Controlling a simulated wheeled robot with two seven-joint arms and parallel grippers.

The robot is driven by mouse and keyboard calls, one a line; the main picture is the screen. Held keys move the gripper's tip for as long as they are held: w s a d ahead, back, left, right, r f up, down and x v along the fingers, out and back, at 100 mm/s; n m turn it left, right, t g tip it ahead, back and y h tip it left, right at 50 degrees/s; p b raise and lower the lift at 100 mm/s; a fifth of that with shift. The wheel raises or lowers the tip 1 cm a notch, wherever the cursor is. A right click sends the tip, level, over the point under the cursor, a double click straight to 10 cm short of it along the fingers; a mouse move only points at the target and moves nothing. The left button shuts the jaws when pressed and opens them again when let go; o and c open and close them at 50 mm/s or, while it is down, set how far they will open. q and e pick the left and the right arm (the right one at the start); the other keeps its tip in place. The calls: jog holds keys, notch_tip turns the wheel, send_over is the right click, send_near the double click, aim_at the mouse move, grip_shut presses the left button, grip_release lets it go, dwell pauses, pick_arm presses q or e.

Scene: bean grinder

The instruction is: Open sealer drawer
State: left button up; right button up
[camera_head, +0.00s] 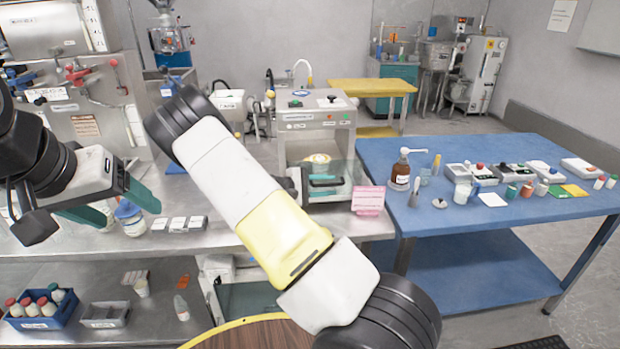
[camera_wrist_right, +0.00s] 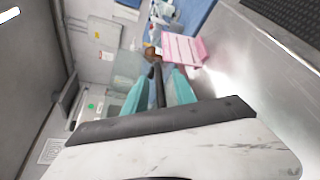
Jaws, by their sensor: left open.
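The sealer (camera_head: 315,125) is a grey metal machine on the steel counter, with an open bay at its front. My right gripper (camera_head: 322,187) is at the front of this bay. In the right wrist view its teal fingers (camera_wrist_right: 160,92) lie on either side of a dark bar (camera_wrist_right: 158,80), which looks like the drawer handle. I cannot tell whether the fingers press on the bar. How far the drawer stands out is hard to see. My left gripper (camera_head: 115,205) is open and empty above the counter at the left, its teal fingers spread wide.
A pink sign (camera_head: 369,200) stands just right of the sealer's front; it also shows in the right wrist view (camera_wrist_right: 183,50). A grey tray (camera_head: 180,224) and a blue-lidded jar (camera_head: 131,218) are on the counter. A blue table (camera_head: 470,235) with small items is at the right.

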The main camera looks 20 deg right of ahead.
jog(key=v, duration=0.8)
jog(key=shift+d, duration=0.1)
jog(key=s+a+r+m+t+y, duration=0.2)
jog(key=s+r+y, duration=0.6)
jog(key=s, duration=0.6)
jog(key=s+a+r+m+t+y, duration=0.2)
jog(key=s+a+r+m+y, duration=0.3)
jog(key=s+r+y, duration=0.4)
jog(key=s+a+r, duration=0.1)
jog(key=s+r, duration=0.3)
jog(key=s, duration=0.1)
jog(key=shift+s+a+r+y, duration=0.25)
jog(key=shift+r+y, duration=0.05)
jog(key=shift+d, duration=0.1)
dwell(1.0)
